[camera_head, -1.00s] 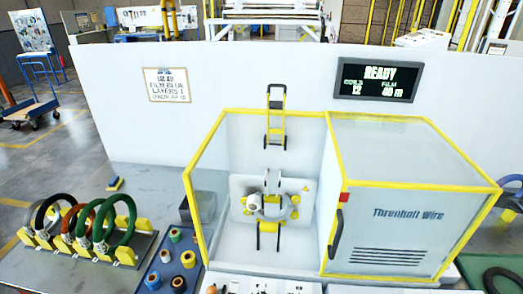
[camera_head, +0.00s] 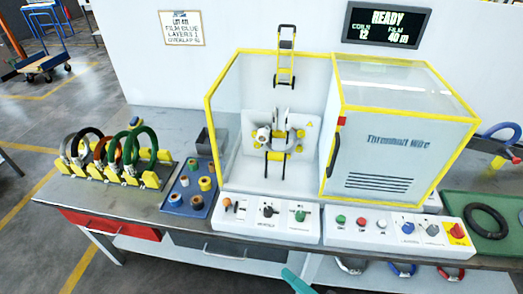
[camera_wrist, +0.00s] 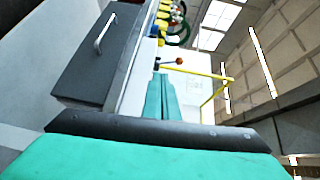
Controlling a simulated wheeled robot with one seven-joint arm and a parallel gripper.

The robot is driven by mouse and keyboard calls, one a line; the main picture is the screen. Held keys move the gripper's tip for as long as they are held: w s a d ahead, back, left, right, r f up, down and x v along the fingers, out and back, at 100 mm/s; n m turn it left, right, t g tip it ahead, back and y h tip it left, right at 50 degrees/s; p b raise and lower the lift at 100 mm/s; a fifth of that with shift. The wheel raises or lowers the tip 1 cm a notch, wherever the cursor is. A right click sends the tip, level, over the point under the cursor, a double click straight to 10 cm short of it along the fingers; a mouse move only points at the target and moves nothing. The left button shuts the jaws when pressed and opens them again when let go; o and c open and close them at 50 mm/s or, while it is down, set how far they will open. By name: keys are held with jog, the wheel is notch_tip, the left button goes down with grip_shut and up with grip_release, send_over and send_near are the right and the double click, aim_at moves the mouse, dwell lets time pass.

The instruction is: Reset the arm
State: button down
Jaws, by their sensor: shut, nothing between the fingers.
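My gripper (camera_wrist: 160,78) shows in the wrist view, its teal fingers together and nothing between them. A teal part of my arm tip also shows at the bottom edge of the head view, in front of the bench drawers and below the control panels. The gripper touches nothing that I can see. In the wrist view a grey drawer (camera_wrist: 98,60) with a metal handle is to the left of the fingers. The rest of my arm is out of the head view.
The wrapping machine (camera_head: 400,150) stands on the bench, its screen (camera_head: 383,25) reading READY. Control panels (camera_head: 265,222) line its front. A coil rack (camera_head: 110,178) and a blue tray of film rolls (camera_head: 180,208) are at left; a dark ring lies on a green mat (camera_head: 460,208) at right.

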jog(key=s+a+f+g+h, duration=0.1)
jog(key=s+f+h, duration=0.45)
jog(key=f, duration=0.25)
jog(key=s+a+f+h, duration=0.1)
jog(key=s+f+h, duration=0.3)
jog(key=f+h, duration=0.3)
jog(key=s+a+r+n+t, duration=0.4)
jog(key=s+a+r+n, duration=0.2)
jog(key=r, duration=0.9)
jog(key=s+n, duration=0.2)
jog(key=s, duration=0.2)
jog(key=shift+w+a, duration=0.1)
